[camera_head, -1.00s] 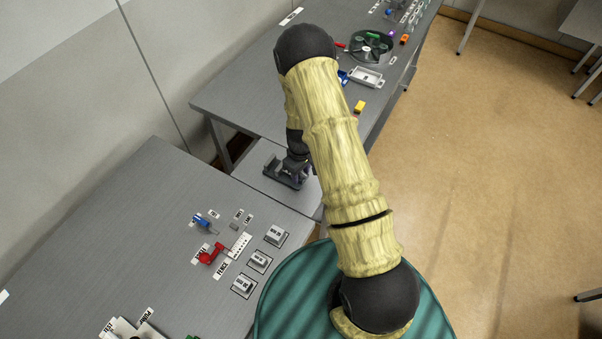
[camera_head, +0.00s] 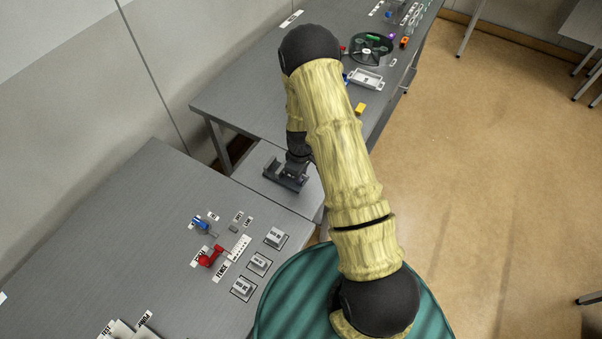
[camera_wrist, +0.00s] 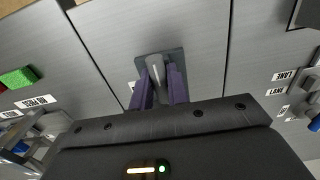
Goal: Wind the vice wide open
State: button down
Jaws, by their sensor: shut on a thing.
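In the wrist view my gripper (camera_wrist: 161,72) has its two purple fingers closed on a grey handle (camera_wrist: 154,68). The handle stands over a dark square plate (camera_wrist: 176,53) on the grey bench top. I take this fitting to be part of the vice. No vice jaws can be made out, so I cannot tell how far it is open.
The near bench carries a red lever (camera_head: 211,257), a blue lever (camera_head: 202,223) and several grey switches (camera_head: 259,262). The far bench holds a white tray (camera_head: 367,79), a yellow block (camera_head: 360,109) and a round dark dish (camera_head: 371,50).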

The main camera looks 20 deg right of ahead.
jog(key=shift+n, duration=1.2)
jog(key=shift+n+b, duration=0.35)
jog(key=shift+n, duration=0.75)
jog(key=shift+n, duration=1.2)
